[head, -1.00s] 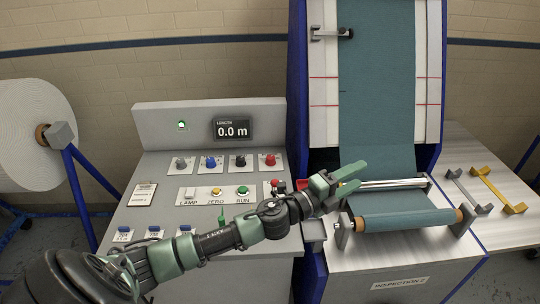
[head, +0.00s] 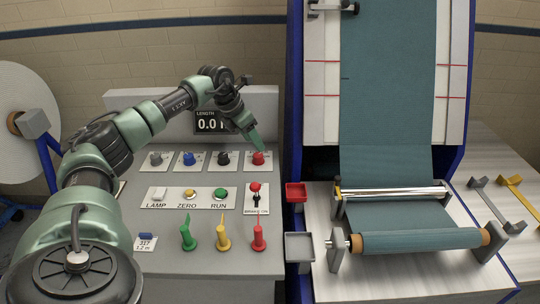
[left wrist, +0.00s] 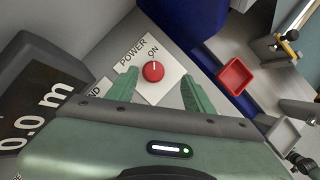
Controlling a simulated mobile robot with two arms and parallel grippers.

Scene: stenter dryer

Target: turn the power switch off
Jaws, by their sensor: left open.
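The power switch is a red rotary knob (head: 258,158) at the right end of the top row on the grey control panel. In the left wrist view the knob (left wrist: 153,71) sits on a white plate lettered POWER and ON, its white mark pointing towards ON. My left gripper (head: 254,140) is just above the knob, pointing down at it. In the left wrist view my open fingers (left wrist: 159,85) lie one on each side of the knob, with nothing between them visibly gripped. Whether they touch it I cannot tell. My right gripper is not in view.
Blue (head: 190,158) and black (head: 223,158) knobs stand left of it. Below are a green RUN button (head: 220,194) and a red-topped brake lever (head: 255,190). The length display (head: 208,122) stands behind. A red tray (head: 296,193) and the cloth roll (head: 420,241) are right.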

